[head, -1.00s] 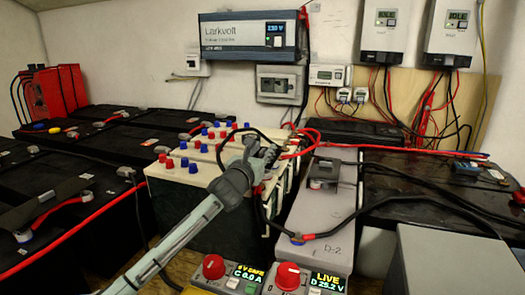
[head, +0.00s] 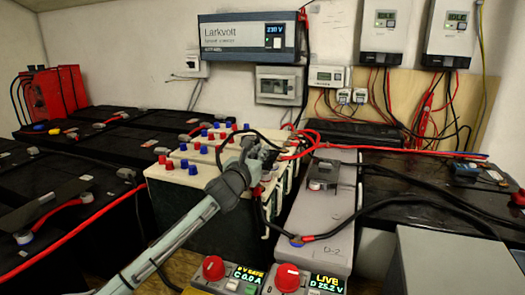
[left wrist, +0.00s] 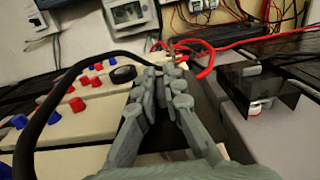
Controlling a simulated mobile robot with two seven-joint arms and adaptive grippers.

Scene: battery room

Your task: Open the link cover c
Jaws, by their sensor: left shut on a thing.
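My left gripper (head: 250,147) is over the right end of the cream battery bank (head: 185,176). It also shows in the left wrist view, with its fingertips (left wrist: 161,74) close together. It is shut on a small part there, most likely link cover c, which the fingers hide almost wholly. I cannot tell how far that cover is lifted. A dark see-through cover (head: 325,174) sits on the grey battery marked D-2 (head: 326,222), right of the gripper; it also shows in the left wrist view (left wrist: 260,84). My right gripper is not in view.
A black cable (left wrist: 52,107) loops close to the left gripper. Red cables (head: 303,143) lie just behind it. Two control boxes with red knobs (head: 213,268) stand in front, one reading 0 V SAFE, the other LIVE (head: 325,282). Black batteries (head: 85,205) fill the left.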

